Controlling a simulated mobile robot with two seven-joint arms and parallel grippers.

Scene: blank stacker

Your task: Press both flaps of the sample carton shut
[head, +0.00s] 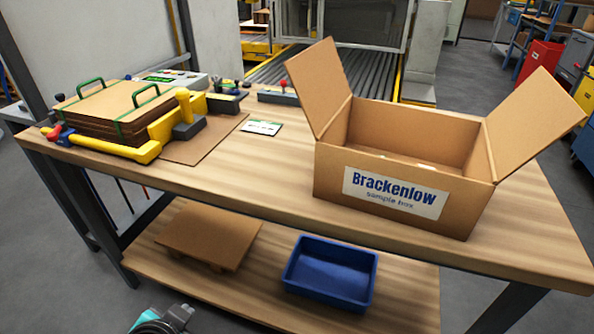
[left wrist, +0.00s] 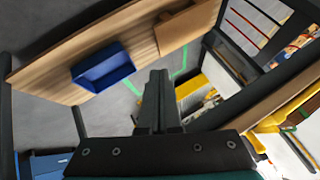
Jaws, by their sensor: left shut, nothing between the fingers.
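The sample carton (head: 400,190) stands upright on the right part of the workbench, with a "Brackenlow sample box" label on its front. Its left flap (head: 319,85) and right flap (head: 533,122) both stand open, tilted outward. Some pale contents show faintly inside; most of the inside is hidden. My left gripper (left wrist: 158,78) is shut and empty in the left wrist view, well away from the carton. A teal and grey part of my left arm (head: 165,320) shows low in the head view, in front of the bench. My right gripper is not in view.
The workbench (head: 240,185) has bare wood in front of and left of the carton. A strapped cardboard stack (head: 110,110) with yellow clamps sits at the left. A blue tray (head: 330,272) and a brown board (head: 208,236) lie on the lower shelf.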

